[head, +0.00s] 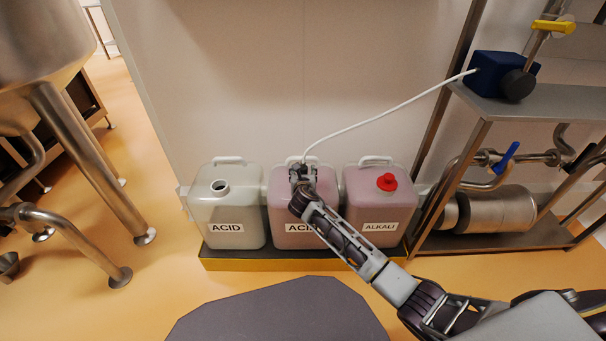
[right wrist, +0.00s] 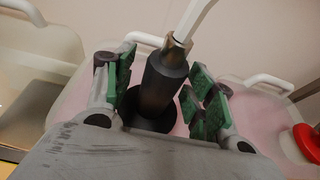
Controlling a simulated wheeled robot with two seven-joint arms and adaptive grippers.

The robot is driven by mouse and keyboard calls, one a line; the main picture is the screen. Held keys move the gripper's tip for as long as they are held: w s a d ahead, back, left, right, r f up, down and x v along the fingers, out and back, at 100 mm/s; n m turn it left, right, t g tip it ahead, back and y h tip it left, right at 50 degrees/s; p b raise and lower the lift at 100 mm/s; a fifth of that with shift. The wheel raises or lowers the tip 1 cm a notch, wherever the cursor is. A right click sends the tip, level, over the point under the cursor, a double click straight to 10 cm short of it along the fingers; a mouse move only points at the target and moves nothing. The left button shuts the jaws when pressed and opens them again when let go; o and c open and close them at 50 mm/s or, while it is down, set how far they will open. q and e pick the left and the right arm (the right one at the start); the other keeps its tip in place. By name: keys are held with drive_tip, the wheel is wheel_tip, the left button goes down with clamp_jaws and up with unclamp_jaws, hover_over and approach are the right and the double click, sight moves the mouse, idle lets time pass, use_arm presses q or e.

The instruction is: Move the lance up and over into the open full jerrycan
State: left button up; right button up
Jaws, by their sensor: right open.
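The lance (right wrist: 163,85) is a black cylinder with a metal fitting on top. It stands in the neck of the middle jerrycan (head: 283,217), labelled ACID, with pinkish walls. My right gripper (head: 303,172) is at that neck. In the right wrist view its green-padded fingers stand on both sides of the lance, open, with gaps visible. In the head view the gripper mostly hides the lance. The left jerrycan (head: 225,213), also labelled ACID, is pale and has an uncapped neck (head: 220,187); its fill level is hard to tell. My left gripper is out of view.
A pinkish ALKALI jerrycan (head: 379,205) with a red cap (head: 387,182) stands at right. The cans share a yellow-edged tray (head: 230,264) against the wall. A white hose (head: 400,117) runs from the lance to a blue pump (head: 490,72) on a metal shelf (head: 560,101).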

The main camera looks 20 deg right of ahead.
drive_tip(key=shift+f, duration=0.1)
drive_tip(key=v, duration=1.2)
idle(0.5)
idle(0.4)
